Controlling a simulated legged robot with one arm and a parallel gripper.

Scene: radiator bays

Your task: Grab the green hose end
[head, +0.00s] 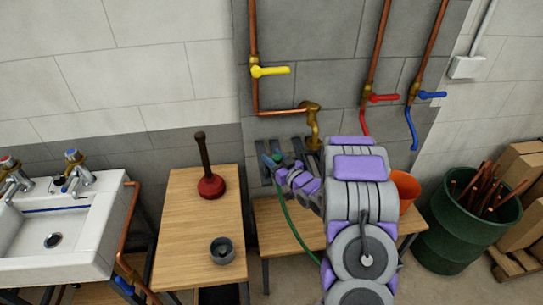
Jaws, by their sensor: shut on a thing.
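The green hose (289,218) hangs in a curve from the wall area down past the front of the low bench. Its green end (276,157) shows at the tip of my gripper (279,170), in front of a grey slatted piece on the wall. My gripper is shut on the hose end. My purple and grey arm reaches in from the lower right and covers part of the bench and the wall behind it. The exact contact of the fingers is small and hard to make out.
A brass tap (312,120) on a copper pipe is just above the gripper. Yellow (270,71), red (381,98) and blue (431,95) valve handles are on the wall. A plunger (211,186) stands on the left table. An orange bucket (407,187) is right of my arm.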

